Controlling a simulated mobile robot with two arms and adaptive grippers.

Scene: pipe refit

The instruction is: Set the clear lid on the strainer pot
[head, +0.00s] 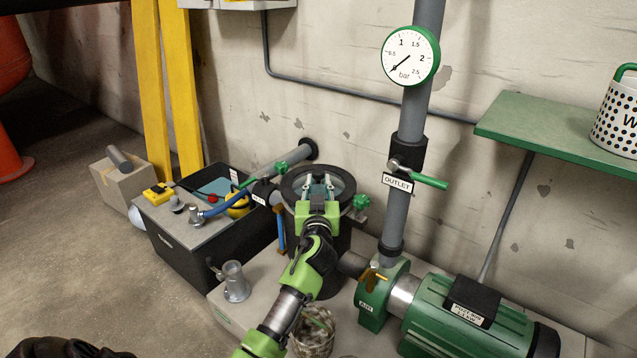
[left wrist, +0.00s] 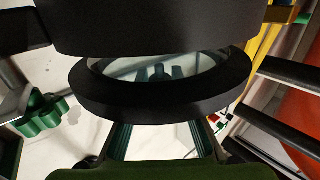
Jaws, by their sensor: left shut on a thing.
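The clear lid (head: 342,185), a see-through pane in a dark ring, is at the top of the dark strainer pot (head: 336,245). My left gripper (head: 318,186) is shut on it from the front and above. In the left wrist view the lid (left wrist: 110,103) shows its ring and pane close up, with the fingers (left wrist: 160,135) reaching to it. The dark pot body (left wrist: 150,28) fills the top of that view, and pale gaps show at the sides between it and the ring. Whether they touch, I cannot tell. My arm hides the pot's front. My right gripper is not in view.
A green-handled outlet pipe (head: 408,155) and green pump (head: 455,312) stand right of the pot. A mesh basket (head: 314,343) and metal fitting (head: 236,284) stand in front. A black box (head: 190,255) with tools is left. A green shelf (head: 545,135) juts from the wall.

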